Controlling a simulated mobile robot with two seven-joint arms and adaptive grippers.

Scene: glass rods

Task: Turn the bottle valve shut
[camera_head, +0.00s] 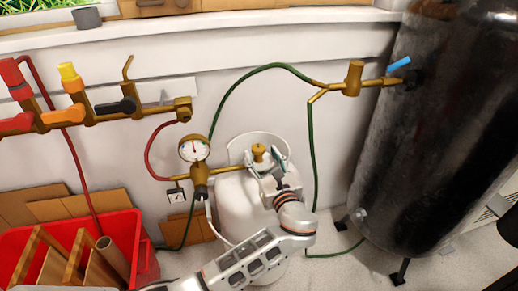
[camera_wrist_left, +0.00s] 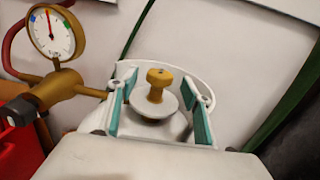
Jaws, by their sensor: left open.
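The white gas bottle (camera_head: 233,205) stands on the floor against the wall, with a raised collar around its top. Its brass bottle valve (camera_head: 258,152) sticks up from the top of the bottle. In the left wrist view the brass valve knob (camera_wrist_left: 158,84) sits on a pale round base. My left gripper (camera_head: 264,160) is at the valve, its arm coming up from below. In the left wrist view the open left gripper (camera_wrist_left: 161,95) has one teal-padded finger on each side of the knob, with gaps visible. My right gripper is not in view.
A pressure gauge (camera_head: 194,150) on brass fittings stands just left of the bottle. A large black tank (camera_head: 420,130) stands at the right. A red bin (camera_head: 140,240) with cardboard is at lower left. A green hose (camera_head: 233,88) arches behind the bottle.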

